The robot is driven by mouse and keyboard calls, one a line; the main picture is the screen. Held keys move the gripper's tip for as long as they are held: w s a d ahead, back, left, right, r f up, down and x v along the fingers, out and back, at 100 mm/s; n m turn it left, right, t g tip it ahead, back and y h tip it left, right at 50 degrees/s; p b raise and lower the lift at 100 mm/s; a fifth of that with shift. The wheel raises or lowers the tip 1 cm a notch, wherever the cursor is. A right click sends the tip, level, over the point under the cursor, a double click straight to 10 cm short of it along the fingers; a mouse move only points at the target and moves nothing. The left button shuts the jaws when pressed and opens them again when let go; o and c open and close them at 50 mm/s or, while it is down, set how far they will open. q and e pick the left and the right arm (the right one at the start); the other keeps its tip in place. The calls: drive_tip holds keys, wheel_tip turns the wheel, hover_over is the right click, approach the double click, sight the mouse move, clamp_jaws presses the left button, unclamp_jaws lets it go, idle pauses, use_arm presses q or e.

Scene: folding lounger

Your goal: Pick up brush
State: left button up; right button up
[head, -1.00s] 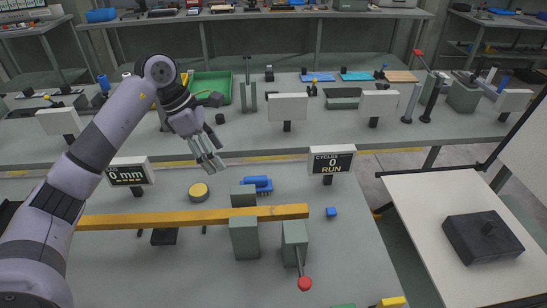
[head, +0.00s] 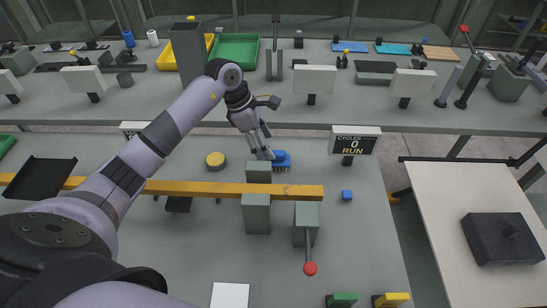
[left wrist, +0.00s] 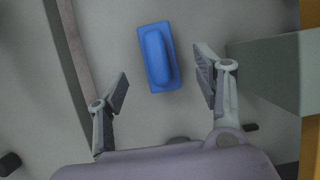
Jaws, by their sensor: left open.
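The brush (head: 281,157) is blue with a raised handle. It lies on the near table behind the yellow bar, beside a grey-green block. My left gripper (head: 264,154) is over the table just left of the brush and partly overlaps it in the head view. In the left wrist view the brush (left wrist: 158,56) lies ahead of and between the two spread fingertips of my left gripper (left wrist: 163,84). The gripper is open and empty, and I see no contact with the brush. My right gripper is not in view.
A yellow bar (head: 230,190) runs across the table in front of the brush. Grey-green blocks (head: 258,172) stand close by. A yellow round button (head: 215,160) is to the left.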

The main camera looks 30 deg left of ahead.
use_arm(q)
drive_tip(key=shift+w+d+f+p, duration=0.1)
drive_tip(key=shift+d+f+p, duration=0.2)
drive_tip(key=shift+f, duration=0.2)
drive_tip(key=p+x, duration=0.1)
drive_tip(key=x, duration=0.2)
drive_tip(key=shift+w+d+f, duration=0.15)
drive_tip(key=shift+w+f, duration=0.1)
drive_tip(key=shift+f, duration=0.35)
drive_tip(key=shift+c, duration=0.2)
drive_tip(key=c, duration=1.2)
